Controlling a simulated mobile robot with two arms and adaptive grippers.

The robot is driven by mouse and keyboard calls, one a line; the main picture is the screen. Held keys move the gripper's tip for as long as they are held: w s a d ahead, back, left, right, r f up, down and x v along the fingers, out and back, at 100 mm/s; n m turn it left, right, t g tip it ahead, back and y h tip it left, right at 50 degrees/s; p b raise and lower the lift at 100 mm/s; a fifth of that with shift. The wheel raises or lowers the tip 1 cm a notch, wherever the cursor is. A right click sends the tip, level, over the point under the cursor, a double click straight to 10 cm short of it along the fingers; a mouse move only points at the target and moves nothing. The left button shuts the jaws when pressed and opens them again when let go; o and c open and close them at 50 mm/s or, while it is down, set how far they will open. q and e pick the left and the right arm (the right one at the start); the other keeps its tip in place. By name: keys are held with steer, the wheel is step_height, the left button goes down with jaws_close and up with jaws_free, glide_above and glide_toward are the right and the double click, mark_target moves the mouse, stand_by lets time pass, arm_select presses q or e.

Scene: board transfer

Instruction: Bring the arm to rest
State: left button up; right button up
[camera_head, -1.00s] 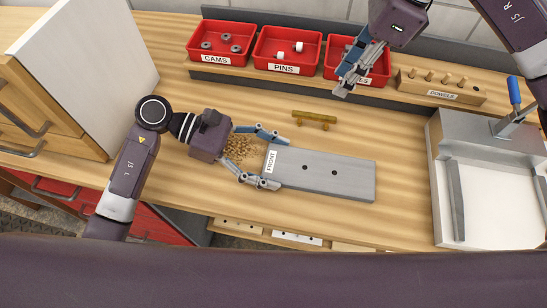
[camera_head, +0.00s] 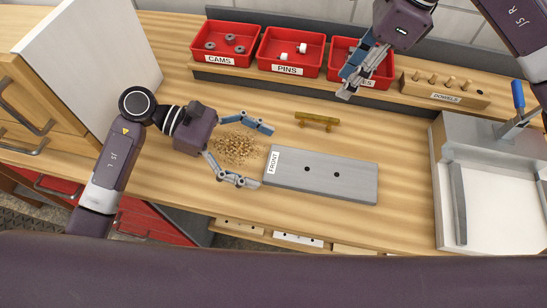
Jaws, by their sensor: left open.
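My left gripper (camera_head: 247,154) is open at the left of the grey board (camera_head: 340,186). Its fingers are spread apart, with the lower fingertip close to the board's left edge; I cannot tell whether it touches. The board lies flat on the bench, with two dark holes and a white FRONT label on its left end. My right gripper (camera_head: 346,92) hangs in front of the rightmost red bin, its fingers seen close together. Whether it is open or shut is unclear.
Sawdust (camera_head: 236,148) lies between the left fingers. A brass handle (camera_head: 317,120) lies behind the board. Red bins labelled CAMS (camera_head: 219,59) and PINS (camera_head: 287,69) and a dowel block (camera_head: 440,92) line the back. A metal fixture (camera_head: 475,145) stands right, a wooden cabinet (camera_head: 60,110) left.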

arm_select(q)
steer(key=shift+v, duration=1.85)
